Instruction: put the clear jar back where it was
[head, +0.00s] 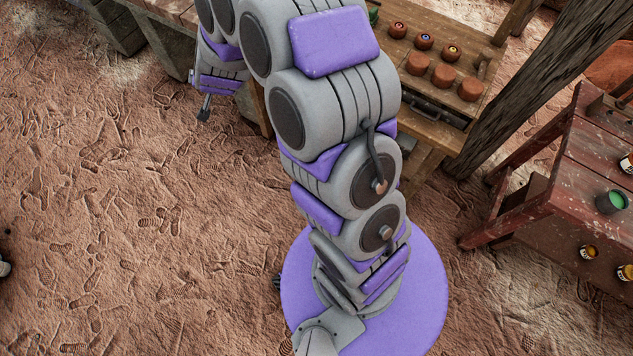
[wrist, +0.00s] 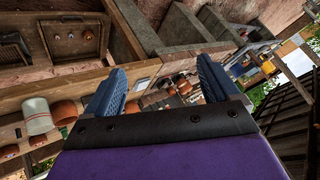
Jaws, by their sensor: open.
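I cannot make out the clear jar in either view. My gripper (wrist: 160,84) is open in the wrist view, with its two blue fingers wide apart and nothing between them. In the head view my gripper (head: 205,107) hangs at the upper left of my arm, above the bare ground and near the front of a wooden bench. Part of the wooden worktable behind my arm is hidden.
A wooden worktable (head: 437,98) holds small pots and several round clay pieces. A dark red table (head: 560,205) at right carries a green-filled pot (head: 612,201) and small jars. A white striped pot (wrist: 38,116) shows among clay pots. A wooden post (head: 520,90) stands between the tables.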

